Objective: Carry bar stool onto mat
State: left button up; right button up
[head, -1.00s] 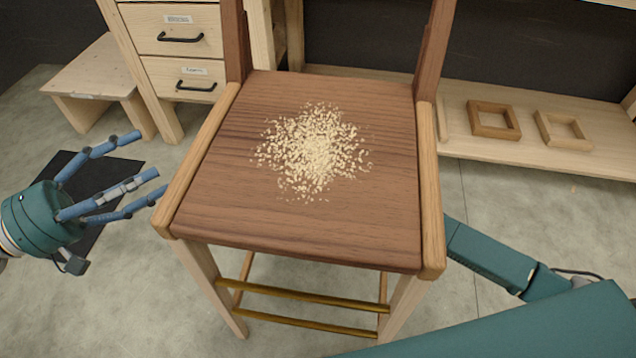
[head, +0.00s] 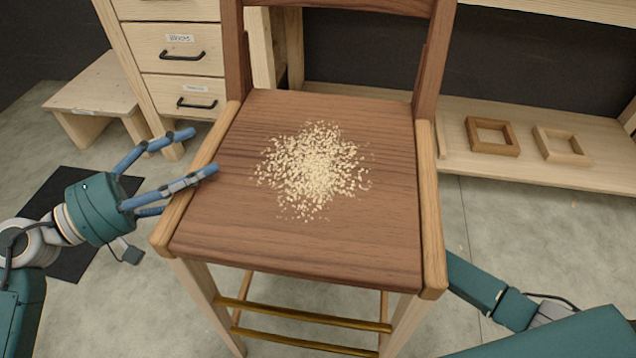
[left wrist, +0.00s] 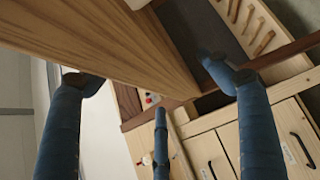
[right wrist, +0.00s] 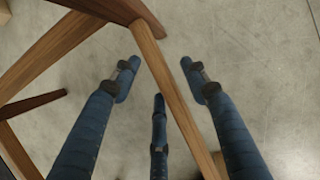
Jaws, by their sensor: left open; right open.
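The bar stool (head: 310,240) fills the middle of the head view, upright, with a dark wood seat, paler side rails and brass-coloured footrests. Pale shavings lie on its seat. The dark mat (head: 78,262) lies on the floor at the left, partly hidden by my left arm. My left gripper (head: 200,153) is open at the seat's left rail, fingers reaching over it; in the left wrist view the wooden seat edge (left wrist: 110,35) passes between the fingers. My right gripper (right wrist: 155,72) is open, with a stool leg (right wrist: 170,90) between its fingers; the stool hides it in the head view.
A drawer cabinet (head: 175,65) and a low wooden stool (head: 95,90) stand behind at the left. A low shelf (head: 530,170) with two square wooden frames (head: 492,136) runs behind at the right. Bare floor shows to the right of the bar stool.

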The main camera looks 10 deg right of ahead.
pick_arm(q)
jog(key=shift+x, duration=1)
pick_arm(e)
jog(key=shift+x, duration=0.95)
pick_arm(q)
jog(key=c, duration=1.1)
pick_arm(e)
jog(key=c, duration=1.1)
pick_arm(q)
grip_shut()
pick_arm(e)
grip_shut()
pick_arm(q)
jog(key=shift+r, duration=0.4)
pick_arm(e)
jog(key=shift+w+r, duration=0.25)
jog(key=shift+r, duration=0.1)
